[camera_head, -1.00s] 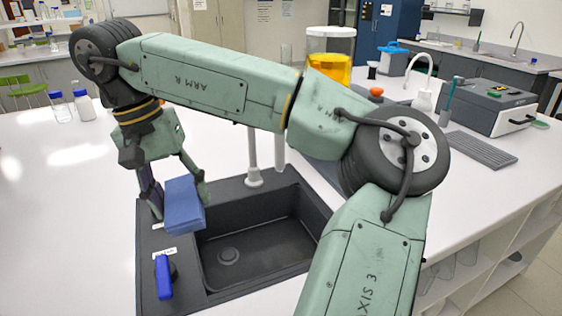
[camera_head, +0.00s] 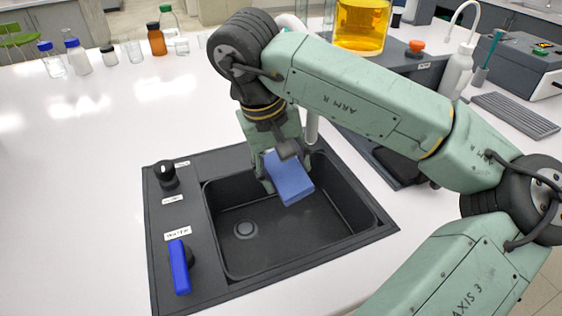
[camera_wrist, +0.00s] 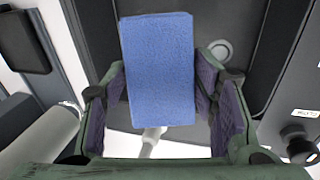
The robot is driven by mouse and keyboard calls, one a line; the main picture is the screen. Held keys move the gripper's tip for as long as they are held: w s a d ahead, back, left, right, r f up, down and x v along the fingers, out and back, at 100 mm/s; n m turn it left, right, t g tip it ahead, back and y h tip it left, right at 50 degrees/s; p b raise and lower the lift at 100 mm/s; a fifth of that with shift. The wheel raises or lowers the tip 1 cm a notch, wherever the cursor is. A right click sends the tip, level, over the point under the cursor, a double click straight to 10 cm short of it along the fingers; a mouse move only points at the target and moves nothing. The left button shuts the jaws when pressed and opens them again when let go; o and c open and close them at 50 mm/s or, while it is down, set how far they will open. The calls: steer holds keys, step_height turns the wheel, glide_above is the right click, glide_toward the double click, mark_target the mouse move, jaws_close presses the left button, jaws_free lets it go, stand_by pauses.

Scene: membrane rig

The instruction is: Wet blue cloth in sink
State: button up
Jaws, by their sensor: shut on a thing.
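The blue cloth (camera_head: 289,179) is a folded, block-like pad. My gripper (camera_head: 281,165) is shut on it and holds it over the back part of the black sink (camera_head: 310,250). In the wrist view the cloth (camera_wrist: 158,70) sits between the two purple-padded fingers. The white tap (camera_head: 312,128) rises behind the sink, and its upper part is partly hidden by my arm. A blue lever (camera_head: 179,267) beside a label reading "WATER" is on the sink's left rim. I cannot tell whether water is running.
A black knob (camera_head: 166,174) stands on the rim's back left corner. Several bottles and jars, including a brown bottle (camera_head: 156,39), stand at the back left. A yellow-filled container (camera_head: 360,25) and a white wash bottle (camera_head: 457,72) are behind the sink. The white counter at left is clear.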

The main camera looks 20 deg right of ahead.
mark_target(289, 165)
steer(key=x, duration=0.1)
steer(key=b+x, duration=0.2)
steer(key=shift+a+f, duration=0.25)
steer(key=shift+f, duration=0.2)
step_height(289, 165, down, 13)
steer(key=b, duration=1.1)
steer(key=shift+a+b, duration=0.1)
steer(key=shift+b, duration=0.25)
steer(key=shift+r+p, duration=5.75)
steer(key=shift+r, duration=2.5)
step_height(289, 165, up, 4)
steer(key=p, duration=0.3)
steer(key=shift+w+f, duration=0.1)
steer(key=shift+w, duration=0.05)
